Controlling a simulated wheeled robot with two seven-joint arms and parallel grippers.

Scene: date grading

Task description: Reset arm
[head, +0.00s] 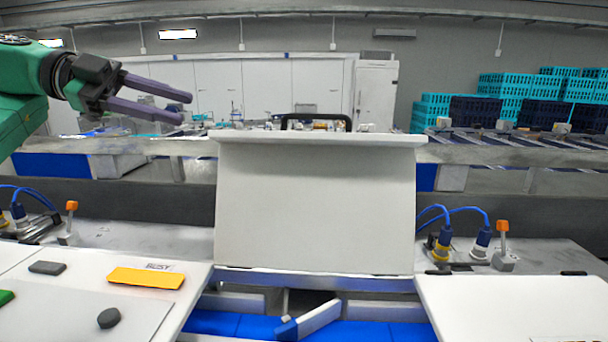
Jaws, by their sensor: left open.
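My left gripper (186,108) is at the upper left of the head view, on a green arm that comes in from the left edge. Its two long dark purple fingers point to the right and stand a little apart with nothing between them. It is raised well above the white work surface and touches nothing. My right gripper is not in view.
A tall white panel (315,210) stands in the middle. A white board at left bears a yellow-orange block (146,278) and dark grey pieces (108,318). A white surface (515,308) at right is clear. Teal crates (505,95) are stacked far right.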

